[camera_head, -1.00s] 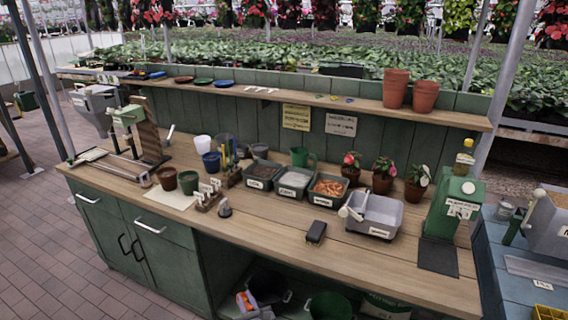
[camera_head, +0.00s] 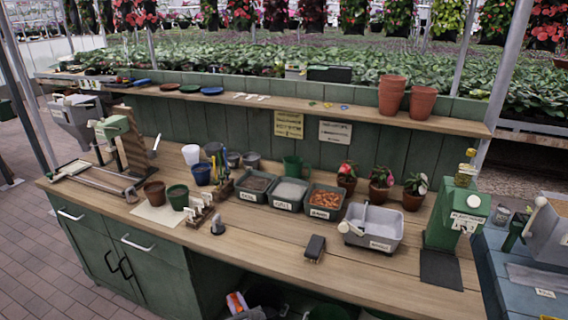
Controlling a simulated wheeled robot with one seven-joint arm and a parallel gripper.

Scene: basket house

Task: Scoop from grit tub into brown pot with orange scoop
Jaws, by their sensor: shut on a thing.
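Three dark tubs stand in a row mid-bench. The middle one, with pale grey grains, looks like the grit tub (camera_head: 284,206); its label is too small to read surely. The brown pot (camera_head: 153,194) stands upright on a pale sheet at the left, beside a green pot (camera_head: 177,199). I cannot see inside the brown pot clearly. I cannot make out an orange scoop on the bench. My gripper is not in view, so nothing shows of what it holds.
Left of the middle tub is a dark-filled tub (camera_head: 248,196); right is one with orange-brown pieces (camera_head: 322,213). A grey bin (camera_head: 384,240), a dark block (camera_head: 315,248) and a green machine (camera_head: 456,222) stand rightward. The bench's front strip (camera_head: 270,250) is mostly clear.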

